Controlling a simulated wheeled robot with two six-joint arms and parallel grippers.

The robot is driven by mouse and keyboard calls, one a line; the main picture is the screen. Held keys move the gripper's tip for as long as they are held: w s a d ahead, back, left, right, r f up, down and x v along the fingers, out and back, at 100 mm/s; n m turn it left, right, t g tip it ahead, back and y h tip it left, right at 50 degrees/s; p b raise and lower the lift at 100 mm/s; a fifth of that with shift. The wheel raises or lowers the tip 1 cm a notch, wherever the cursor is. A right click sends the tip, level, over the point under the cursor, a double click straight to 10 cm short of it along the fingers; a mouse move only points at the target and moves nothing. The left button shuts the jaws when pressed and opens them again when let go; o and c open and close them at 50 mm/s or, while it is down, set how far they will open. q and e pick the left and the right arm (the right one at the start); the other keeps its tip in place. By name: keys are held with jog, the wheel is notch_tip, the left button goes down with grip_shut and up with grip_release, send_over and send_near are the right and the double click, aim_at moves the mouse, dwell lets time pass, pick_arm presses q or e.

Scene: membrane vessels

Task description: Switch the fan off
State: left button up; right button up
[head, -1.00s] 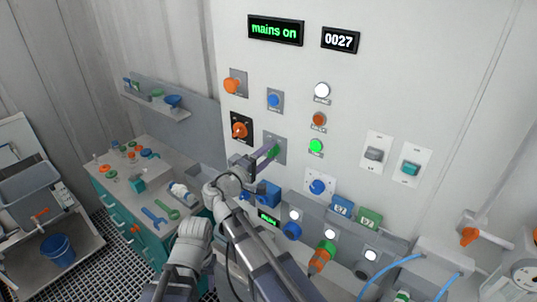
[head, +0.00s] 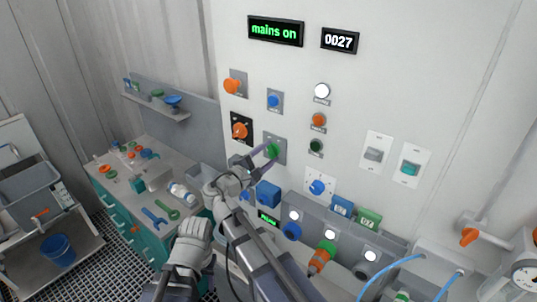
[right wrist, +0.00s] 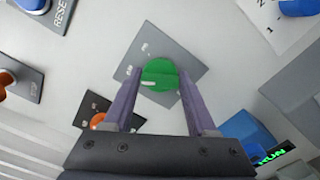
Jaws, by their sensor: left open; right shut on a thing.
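The plate's lettering is too small to read. The round lamp (head: 316,146) right of the knob is dark. My left arm shows at the bottom, but its fingers do not.
The display (head: 276,31) reads "mains on" and the counter (head: 339,40) reads 0027. A blue knob (head: 317,187) and a blue box (head: 268,194) are close to the right arm. A bench (head: 120,187) with tools stands at the left.

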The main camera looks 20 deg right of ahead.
jog(key=shift+f, duration=0.1)
dwell(0.3)
jog(key=o, duration=1.2)
jog(key=shift+a, duration=0.15)
jog(key=shift+o, duration=0.8)
